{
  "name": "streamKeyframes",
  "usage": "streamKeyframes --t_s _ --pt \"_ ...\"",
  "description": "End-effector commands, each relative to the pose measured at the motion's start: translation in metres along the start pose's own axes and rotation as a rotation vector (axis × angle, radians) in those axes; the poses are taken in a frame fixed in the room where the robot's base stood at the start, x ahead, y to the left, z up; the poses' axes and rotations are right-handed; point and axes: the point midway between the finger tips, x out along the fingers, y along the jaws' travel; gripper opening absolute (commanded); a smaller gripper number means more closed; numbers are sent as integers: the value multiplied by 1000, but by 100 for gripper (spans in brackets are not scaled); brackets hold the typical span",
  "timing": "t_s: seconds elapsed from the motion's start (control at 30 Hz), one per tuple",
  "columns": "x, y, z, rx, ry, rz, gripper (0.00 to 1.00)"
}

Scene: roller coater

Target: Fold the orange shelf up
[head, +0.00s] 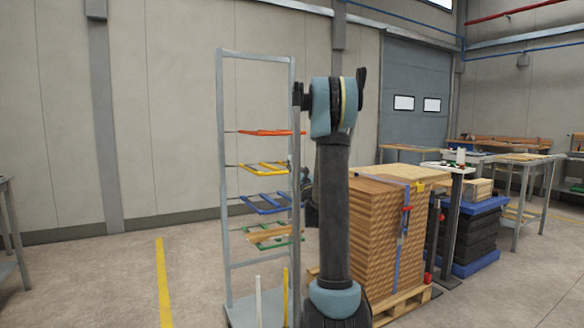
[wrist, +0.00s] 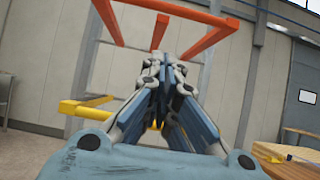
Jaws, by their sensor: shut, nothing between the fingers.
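The orange shelf (head: 268,132) is the top one of several coloured frame shelves on a grey metal rack (head: 220,190), and it lies about level. In the wrist view the orange shelf (wrist: 207,40) spans the top of the picture as an open frame of bars. My gripper (wrist: 163,62) is shut and empty, with its fingertips pointing up just below the shelf's bars in the picture. I cannot tell whether they touch it. In the head view my arm hides most of the gripper.
The yellow shelf (head: 263,168) is below the orange one and also shows at lower left in the wrist view (wrist: 85,106). The blue shelf (head: 266,204) and green shelf (head: 285,243) are lower. A stack of boards on a pallet (head: 385,235) stands right of the rack.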

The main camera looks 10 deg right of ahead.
Motion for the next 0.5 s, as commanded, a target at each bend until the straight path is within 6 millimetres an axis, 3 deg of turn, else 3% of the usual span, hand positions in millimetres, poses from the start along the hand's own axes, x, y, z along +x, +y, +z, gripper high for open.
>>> streamKeyframes --t_s 0.37,0.5 --pt "68 0 0 2 1 0 0" --pt "80 -1 15 1 1 -2 0"
